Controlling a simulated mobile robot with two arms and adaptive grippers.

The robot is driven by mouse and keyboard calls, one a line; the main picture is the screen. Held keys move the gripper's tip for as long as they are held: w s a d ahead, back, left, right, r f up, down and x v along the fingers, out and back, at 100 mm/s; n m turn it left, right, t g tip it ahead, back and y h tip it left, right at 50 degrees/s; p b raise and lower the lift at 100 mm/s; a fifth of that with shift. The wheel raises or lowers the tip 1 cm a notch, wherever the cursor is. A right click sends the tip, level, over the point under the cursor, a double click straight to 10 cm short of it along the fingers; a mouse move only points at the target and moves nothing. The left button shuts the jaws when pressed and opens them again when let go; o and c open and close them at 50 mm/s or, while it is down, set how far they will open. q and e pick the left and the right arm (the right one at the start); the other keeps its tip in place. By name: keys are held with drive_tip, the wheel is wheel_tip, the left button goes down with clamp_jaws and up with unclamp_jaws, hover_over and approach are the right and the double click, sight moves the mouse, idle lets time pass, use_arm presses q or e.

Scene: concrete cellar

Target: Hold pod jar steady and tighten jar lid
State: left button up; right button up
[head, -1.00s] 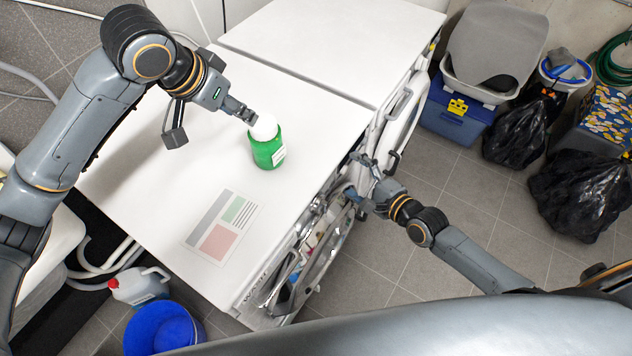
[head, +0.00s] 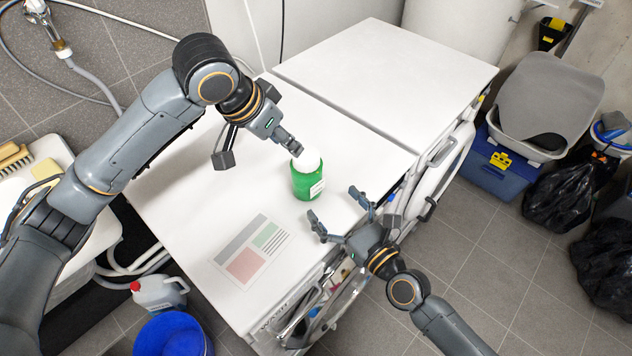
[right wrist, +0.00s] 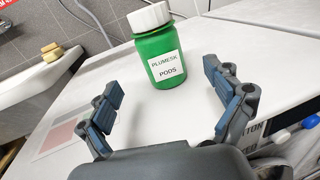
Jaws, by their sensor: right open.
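The green pod jar (head: 307,184) with a white lid (head: 306,161) stands upright on the white top. In the right wrist view the jar (right wrist: 166,60) shows its "PLUMESK PODS" label and the white lid (right wrist: 151,19). My left gripper (head: 293,147) is at the lid's upper left side; I cannot tell whether it touches or grips it, since its fingertips are partly hidden. My right gripper (head: 338,211) is open and empty, over the front edge of the top, its fingers towards the jar and apart from it.
A printed sheet (head: 250,250) lies flat on the white top (head: 200,185), left of my right gripper. The top's front edge drops to an open machine front. A blue bucket (head: 172,338) and a white jug (head: 160,292) stand on the floor at lower left.

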sight(315, 184)
drive_tip(key=x, duration=0.8)
drive_tip(key=shift+w+a, duration=0.2)
drive_tip(key=shift+w, duration=0.05)
